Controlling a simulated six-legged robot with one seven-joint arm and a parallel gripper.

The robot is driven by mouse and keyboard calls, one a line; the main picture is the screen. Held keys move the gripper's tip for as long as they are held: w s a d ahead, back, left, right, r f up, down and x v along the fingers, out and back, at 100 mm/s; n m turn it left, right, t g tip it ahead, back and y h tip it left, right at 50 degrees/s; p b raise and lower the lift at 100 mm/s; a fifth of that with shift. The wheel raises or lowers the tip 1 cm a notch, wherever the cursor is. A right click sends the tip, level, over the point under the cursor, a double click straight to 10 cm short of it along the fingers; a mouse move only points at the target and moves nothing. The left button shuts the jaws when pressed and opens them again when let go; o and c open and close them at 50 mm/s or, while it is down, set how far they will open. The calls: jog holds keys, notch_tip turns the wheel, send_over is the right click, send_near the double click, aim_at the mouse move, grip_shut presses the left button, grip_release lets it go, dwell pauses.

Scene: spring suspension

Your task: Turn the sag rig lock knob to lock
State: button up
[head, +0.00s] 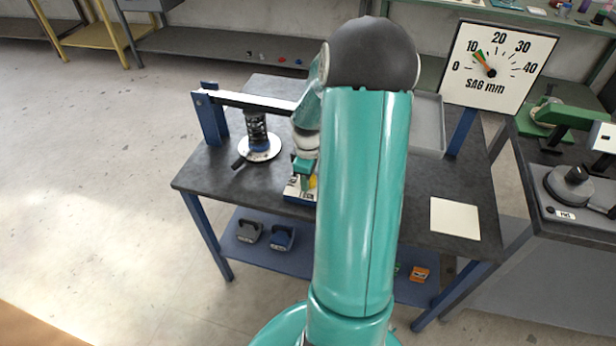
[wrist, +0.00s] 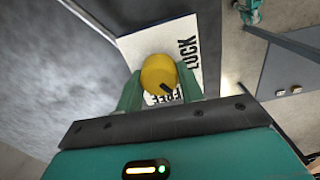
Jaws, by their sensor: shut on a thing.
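The yellow lock knob (wrist: 159,73) sits between the two green fingers of my gripper (wrist: 160,88) in the wrist view. The fingers are shut on the knob's sides. A dark pointer mark on the knob points toward the lower right of that view. The white label plate (wrist: 150,46) behind it reads LOCK along its right side, and other lettering below the knob is partly hidden. In the head view my gripper (head: 304,175) is low at the blue-based lock box (head: 294,190), with a little yellow showing; my arm hides the rest.
The sag rig (head: 257,135) with its spring, round plate and blue frame stands at the left of the dark table (head: 415,185). A dial (head: 497,66) marked SAG mm stands at the right. A white pad (head: 455,218) lies at the table's front right. A grey tray (head: 428,122) lies behind.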

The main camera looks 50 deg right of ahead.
jog(key=n, duration=1.2)
jog(key=shift+a, duration=0.1)
dwell(0.5)
jog(key=o, duration=1)
jog(key=shift+s, duration=0.1)
notch_tip(320, 180, up, 14)
jog(key=shift+f, duration=0.1)
